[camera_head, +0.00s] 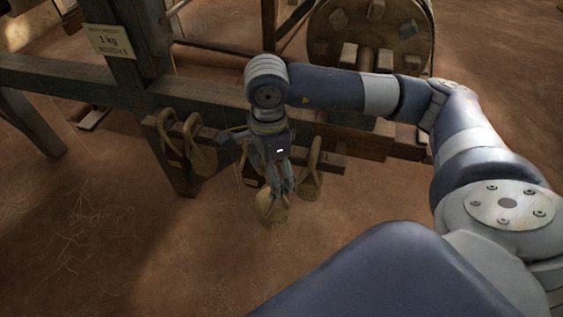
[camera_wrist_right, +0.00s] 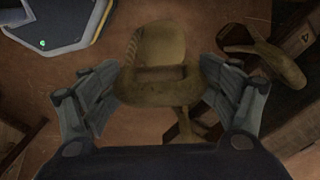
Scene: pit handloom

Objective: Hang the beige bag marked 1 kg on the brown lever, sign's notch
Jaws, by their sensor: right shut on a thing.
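My right gripper (camera_head: 283,188) points down and is shut on a beige bag (camera_head: 271,209) below its fingers, in front of the low wooden rail. In the right wrist view the bag (camera_wrist_right: 162,42) sits between the two fingers, its handle strap toward the palm. The marking on it cannot be read. A cream sign (camera_head: 109,40) reading "1 kg" and a notch line is fixed to the dark post at upper left. A long brown beam (camera_head: 60,77) runs past that post; I cannot tell whether it is the lever, and no notch is clear. My left gripper is out of view.
Two bags (camera_head: 201,150) hang at the left of the low rail (camera_head: 333,161). Another bag (camera_head: 312,172) hangs close right of my gripper and shows in the wrist view (camera_wrist_right: 272,56). A round wooden drum (camera_head: 371,35) stands behind. The earth floor in front is clear.

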